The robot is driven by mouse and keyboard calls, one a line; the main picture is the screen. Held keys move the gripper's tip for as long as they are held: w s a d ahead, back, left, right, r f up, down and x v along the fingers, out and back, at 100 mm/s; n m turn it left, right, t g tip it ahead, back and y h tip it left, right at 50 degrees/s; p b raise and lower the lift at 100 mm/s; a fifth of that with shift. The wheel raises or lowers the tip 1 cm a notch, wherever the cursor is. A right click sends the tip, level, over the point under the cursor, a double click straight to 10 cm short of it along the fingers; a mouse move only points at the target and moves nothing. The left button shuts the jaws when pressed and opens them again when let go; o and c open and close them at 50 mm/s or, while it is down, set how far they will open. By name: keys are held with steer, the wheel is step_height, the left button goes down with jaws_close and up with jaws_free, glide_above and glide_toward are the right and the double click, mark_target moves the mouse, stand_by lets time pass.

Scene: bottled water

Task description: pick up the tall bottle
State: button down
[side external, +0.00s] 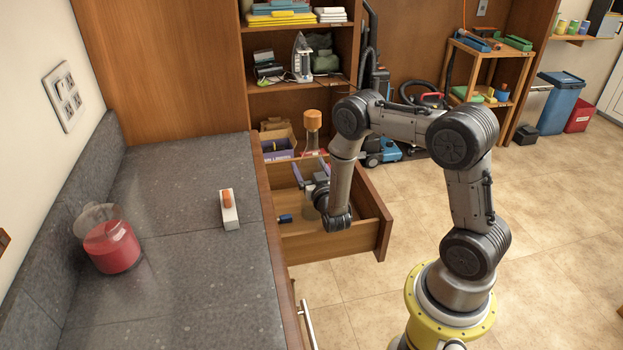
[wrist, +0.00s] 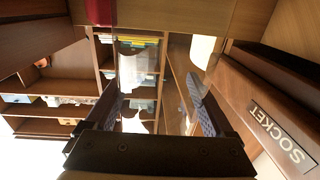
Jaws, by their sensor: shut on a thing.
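The tall bottle (side external: 312,142) is clear with an orange cap. It stands upright at the open drawer (side external: 372,240) in the side external view, its cap above the drawer's rim. My gripper (side external: 312,172) is shut around the bottle's body below the neck. My arm and gripper partly hide its lower part, so I cannot tell whether its base touches the drawer floor. In the wrist view my gripper's fingers (wrist: 155,88) stand apart on either side of it; the clear bottle is hard to make out there.
A round flask of red liquid (side external: 112,247) and a small white block with an orange top (side external: 229,209) are on the grey counter (side external: 165,290). A small blue item (side external: 285,218) lies in the drawer. Shelves (side external: 290,85) stand behind. Open floor lies to the right.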

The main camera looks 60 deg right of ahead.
steer(key=shift+r, duration=0.25)
